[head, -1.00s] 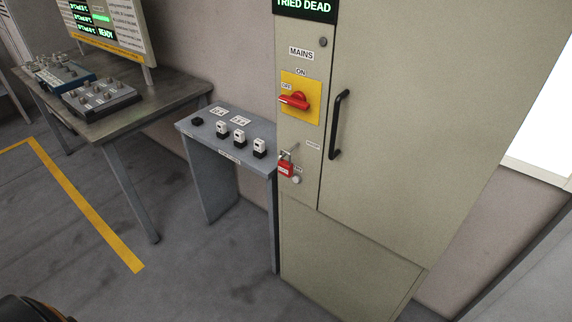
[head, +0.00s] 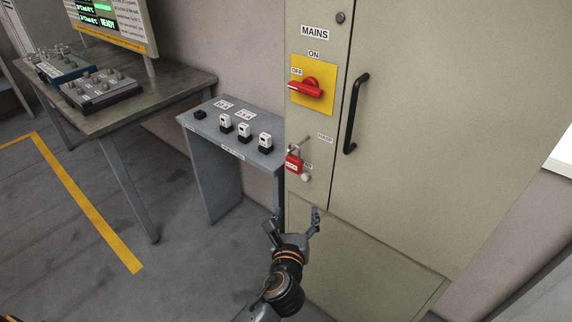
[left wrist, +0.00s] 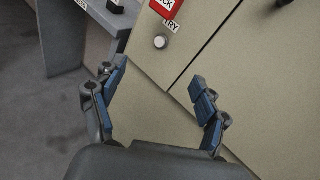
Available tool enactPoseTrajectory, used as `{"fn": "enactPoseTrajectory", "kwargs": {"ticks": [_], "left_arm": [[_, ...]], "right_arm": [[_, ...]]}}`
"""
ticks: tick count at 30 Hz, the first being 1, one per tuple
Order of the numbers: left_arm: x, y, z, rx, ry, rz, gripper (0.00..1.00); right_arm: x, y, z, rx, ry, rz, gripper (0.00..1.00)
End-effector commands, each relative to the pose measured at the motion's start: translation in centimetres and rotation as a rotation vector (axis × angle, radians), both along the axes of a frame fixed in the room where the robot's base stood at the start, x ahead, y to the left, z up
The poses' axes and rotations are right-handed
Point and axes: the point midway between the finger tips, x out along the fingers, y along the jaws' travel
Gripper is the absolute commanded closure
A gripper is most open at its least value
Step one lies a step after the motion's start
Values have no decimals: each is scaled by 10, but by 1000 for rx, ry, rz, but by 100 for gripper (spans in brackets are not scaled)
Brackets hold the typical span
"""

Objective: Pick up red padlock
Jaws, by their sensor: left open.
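The red padlock (head: 294,160) hangs on the front of the beige cabinet (head: 400,150), below the red switch handle. In the left wrist view the lower part of the padlock (left wrist: 166,8) shows at the top edge, beyond my fingers. My left gripper (head: 296,213) is open and empty, below the padlock in the head view and apart from it. Its two blue-padded fingers (left wrist: 158,92) stand wide apart in the left wrist view. My right gripper is not in view.
A round knob (head: 305,177) sits just below the padlock. A black door handle (head: 355,113) sticks out to the right. A small grey stand (head: 208,165) with several small devices stands close on the left, with a workbench (head: 130,112) beyond it.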

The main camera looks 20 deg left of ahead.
Motion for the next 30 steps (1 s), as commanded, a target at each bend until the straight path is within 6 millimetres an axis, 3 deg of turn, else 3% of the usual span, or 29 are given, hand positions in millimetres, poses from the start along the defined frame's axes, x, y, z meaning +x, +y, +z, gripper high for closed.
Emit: {"fn": "enactPoseTrajectory", "kwargs": {"ticks": [1,3,7,18,26,30], "left_arm": [[0,1,25,74,-45,3,26],[-2,2,52,160,-86,13,26],[0,5,75,234,-117,27,26],[64,21,76,237,-117,28,26],[83,27,75,235,-116,28,26],[103,34,73,236,-115,29,26]], "right_arm": [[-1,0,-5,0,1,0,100],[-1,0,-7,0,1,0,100],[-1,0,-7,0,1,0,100],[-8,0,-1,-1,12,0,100],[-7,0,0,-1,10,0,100],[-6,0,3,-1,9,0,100]]}}
